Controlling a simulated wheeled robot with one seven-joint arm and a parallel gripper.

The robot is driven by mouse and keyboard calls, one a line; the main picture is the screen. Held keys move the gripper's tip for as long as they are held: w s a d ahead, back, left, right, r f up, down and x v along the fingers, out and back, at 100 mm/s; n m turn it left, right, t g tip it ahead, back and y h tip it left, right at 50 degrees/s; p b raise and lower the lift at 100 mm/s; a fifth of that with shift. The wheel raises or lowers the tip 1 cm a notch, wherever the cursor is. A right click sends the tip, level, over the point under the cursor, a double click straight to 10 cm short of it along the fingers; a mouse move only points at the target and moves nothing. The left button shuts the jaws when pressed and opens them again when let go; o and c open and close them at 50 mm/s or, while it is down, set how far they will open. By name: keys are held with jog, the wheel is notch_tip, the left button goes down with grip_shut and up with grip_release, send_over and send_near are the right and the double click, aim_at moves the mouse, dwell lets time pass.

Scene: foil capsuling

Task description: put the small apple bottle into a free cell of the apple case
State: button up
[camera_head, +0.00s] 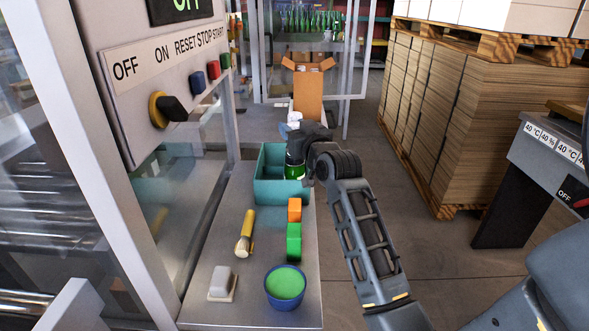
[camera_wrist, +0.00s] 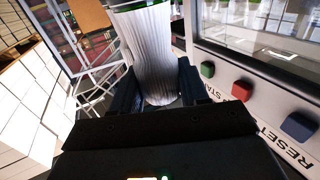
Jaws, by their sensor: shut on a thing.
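My gripper (camera_head: 300,146) is shut on a bottle. In the wrist view the bottle's silvery, pleated neck part (camera_wrist: 155,50) is between the two fingers (camera_wrist: 157,85), with a green band at the upper picture edge. In the head view the bottle's green body (camera_head: 294,170) shows below my gripper and a whitish part (camera_head: 293,120) above it. The bottle looks about upright, over or inside the right part of a teal case (camera_head: 276,191). I cannot tell whether it touches the case floor. The case's cells and the bottle's label are not readable.
On the metal bench in front of the case are an orange block (camera_head: 295,209), green blocks (camera_head: 294,240), a yellow-handled brush (camera_head: 247,230), a white block (camera_head: 221,280) and a blue bowl (camera_head: 285,286). A control panel (camera_head: 165,70) rises at left. An open carton (camera_head: 308,90) stands behind.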

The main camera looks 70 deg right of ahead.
grip_shut()
jog(key=shift+r, duration=0.1)
